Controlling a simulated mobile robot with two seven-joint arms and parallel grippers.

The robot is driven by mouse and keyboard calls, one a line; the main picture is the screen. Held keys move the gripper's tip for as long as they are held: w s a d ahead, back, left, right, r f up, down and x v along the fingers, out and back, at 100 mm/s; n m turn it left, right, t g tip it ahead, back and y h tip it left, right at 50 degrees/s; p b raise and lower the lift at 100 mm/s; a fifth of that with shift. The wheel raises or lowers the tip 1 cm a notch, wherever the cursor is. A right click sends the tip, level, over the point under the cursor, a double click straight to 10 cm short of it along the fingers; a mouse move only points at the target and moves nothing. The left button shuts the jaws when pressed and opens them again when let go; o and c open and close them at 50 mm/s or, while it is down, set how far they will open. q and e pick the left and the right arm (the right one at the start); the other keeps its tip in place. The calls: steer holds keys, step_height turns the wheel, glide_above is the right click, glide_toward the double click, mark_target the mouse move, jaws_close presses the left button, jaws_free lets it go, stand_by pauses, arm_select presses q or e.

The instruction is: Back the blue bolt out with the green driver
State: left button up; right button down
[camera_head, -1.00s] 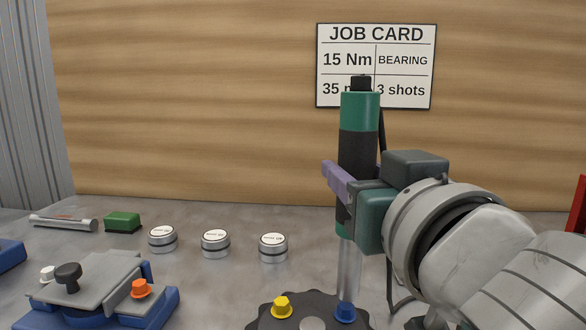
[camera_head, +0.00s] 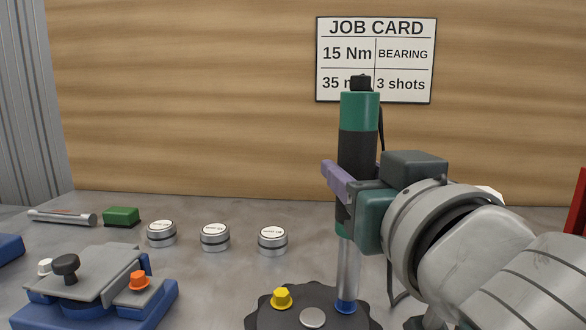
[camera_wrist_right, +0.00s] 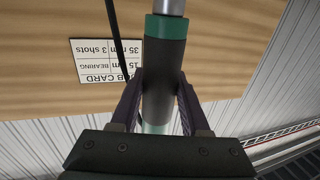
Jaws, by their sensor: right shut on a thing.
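The green driver (camera_head: 359,113) stands upright, with a green top, dark grip band and bare metal shaft (camera_head: 348,262). My right gripper (camera_head: 342,188) is shut around its dark body, and in the wrist view the purple fingers of my right gripper (camera_wrist_right: 158,102) close on both sides of the driver (camera_wrist_right: 163,65). The shaft's lower end sits over the blue bolt (camera_head: 346,307); only the bolt's blue lower rim shows, on the right of the dark scalloped disc (camera_head: 272,315). A yellow bolt (camera_head: 282,297) stands on the same disc. My left gripper is out of view.
A blue fixture (camera_head: 155,305) with grey plates, a black knob and an orange bolt (camera_head: 139,281) stands at left. Several round tins (camera_head: 215,238) and a green block (camera_head: 122,216) lie behind. A job card (camera_head: 376,32) hangs on the wall.

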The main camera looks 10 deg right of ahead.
steer(key=shift+f, duration=0.2)
stand_by(0.5)
steer(key=shift+f, duration=0.1)
stand_by(0.6)
stand_by(2.4)
stand_by(0.9)
stand_by(0.9)
stand_by(0.8)
